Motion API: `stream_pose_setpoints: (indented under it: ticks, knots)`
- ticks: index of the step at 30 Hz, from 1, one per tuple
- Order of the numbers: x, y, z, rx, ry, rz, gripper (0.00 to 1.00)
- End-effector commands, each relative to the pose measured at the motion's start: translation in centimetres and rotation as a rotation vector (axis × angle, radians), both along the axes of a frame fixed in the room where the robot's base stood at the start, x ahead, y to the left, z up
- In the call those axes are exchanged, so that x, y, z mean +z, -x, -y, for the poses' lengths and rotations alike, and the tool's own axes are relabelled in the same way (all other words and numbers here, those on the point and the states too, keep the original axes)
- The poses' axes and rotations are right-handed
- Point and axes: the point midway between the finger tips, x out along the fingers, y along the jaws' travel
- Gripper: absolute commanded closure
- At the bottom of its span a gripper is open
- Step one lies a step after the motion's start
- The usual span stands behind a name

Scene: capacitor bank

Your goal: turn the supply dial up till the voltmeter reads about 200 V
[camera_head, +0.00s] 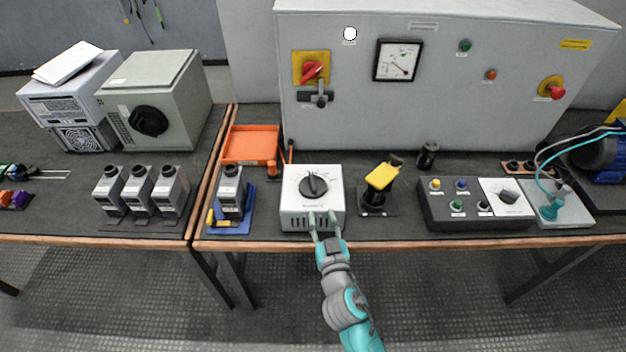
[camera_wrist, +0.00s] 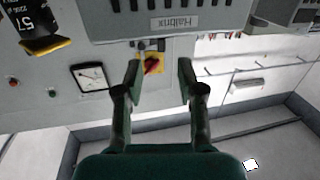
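The supply is a white box (camera_head: 299,207) at the table's front edge. Its black dial (camera_head: 313,185) sits on the top face amid scale marks, its pointer roughly toward the back. The dial is not visible in the wrist view, where the box's labelled, slotted front (camera_wrist: 178,22) shows upside down. My gripper (camera_head: 323,219) is at the box's front side, below the dial; its two fingers are apart with nothing between them, also in the wrist view (camera_wrist: 158,75).
A blue stand with a capacitor (camera_head: 231,190) is left of the supply, and a yellow-topped device (camera_head: 381,178) is right. A red rotary switch (camera_head: 312,71) and a red stop button (camera_head: 556,91) are on the cabinet. A button panel (camera_head: 470,213) stands farther right.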

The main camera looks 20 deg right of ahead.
Motion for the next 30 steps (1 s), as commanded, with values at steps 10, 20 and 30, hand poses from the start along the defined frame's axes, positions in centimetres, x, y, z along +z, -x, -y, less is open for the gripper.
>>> stream_pose_setpoints:
  ticks: [10,20,30]
  knots:
    - [1.2,-3.1,0.1,-0.020,-0.005,0.023,0.61]
    - [1.2,-8.4,0.9,-0.020,-0.005,0.023,0.61]
    - [1.2,-12.2,1.4,-0.018,-0.005,0.023,0.61]
